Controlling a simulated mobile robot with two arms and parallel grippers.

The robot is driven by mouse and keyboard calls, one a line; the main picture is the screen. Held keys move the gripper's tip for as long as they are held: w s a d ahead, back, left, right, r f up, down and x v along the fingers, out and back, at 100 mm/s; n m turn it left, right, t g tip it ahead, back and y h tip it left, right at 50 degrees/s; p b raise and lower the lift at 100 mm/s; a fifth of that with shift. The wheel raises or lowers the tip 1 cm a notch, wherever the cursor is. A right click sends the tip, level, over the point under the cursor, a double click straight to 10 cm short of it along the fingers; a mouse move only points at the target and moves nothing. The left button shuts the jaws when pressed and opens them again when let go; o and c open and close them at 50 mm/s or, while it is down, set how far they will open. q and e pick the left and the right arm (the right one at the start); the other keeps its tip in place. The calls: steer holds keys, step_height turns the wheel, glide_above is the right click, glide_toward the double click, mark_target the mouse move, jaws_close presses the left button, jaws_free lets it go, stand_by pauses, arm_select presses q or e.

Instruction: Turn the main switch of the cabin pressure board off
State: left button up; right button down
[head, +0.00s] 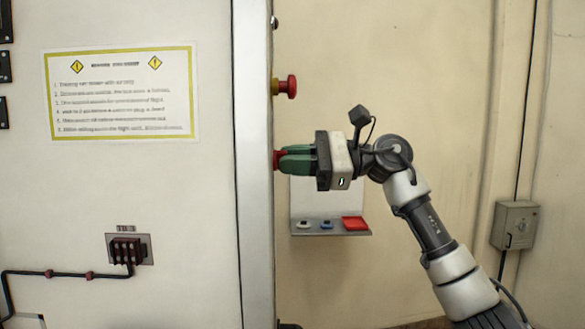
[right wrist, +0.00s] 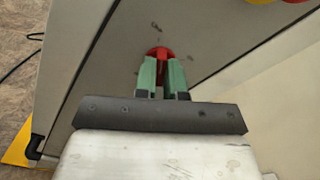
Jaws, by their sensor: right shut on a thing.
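A red knob (head: 278,160) sits on the narrow side face of the large pale cabinet; I take it to be the main switch. In the right wrist view the red knob (right wrist: 158,52) shows between and behind the green fingertips. My right gripper (head: 296,158) comes in from the right with its green fingers shut on the red knob. In the right wrist view the right gripper (right wrist: 161,78) points straight at the cabinet face. The fingers hide much of the knob, and its turn position cannot be read. My left gripper is not in view.
A red mushroom button (head: 288,86) on a yellow base juts out above the gripper. A small shelf (head: 330,233) with several coloured items is below it. A printed sign (head: 120,92) and a dark connector (head: 126,250) are on the cabinet front. A grey box (head: 515,225) hangs at right.

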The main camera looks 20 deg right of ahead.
steer(key=shift+n, duration=0.8)
steer(key=shift+b, duration=0.3)
steer(key=c, duration=1.2)
jaws_free()
steer(key=b+v, duration=0.2)
steer(key=v, duration=0.9)
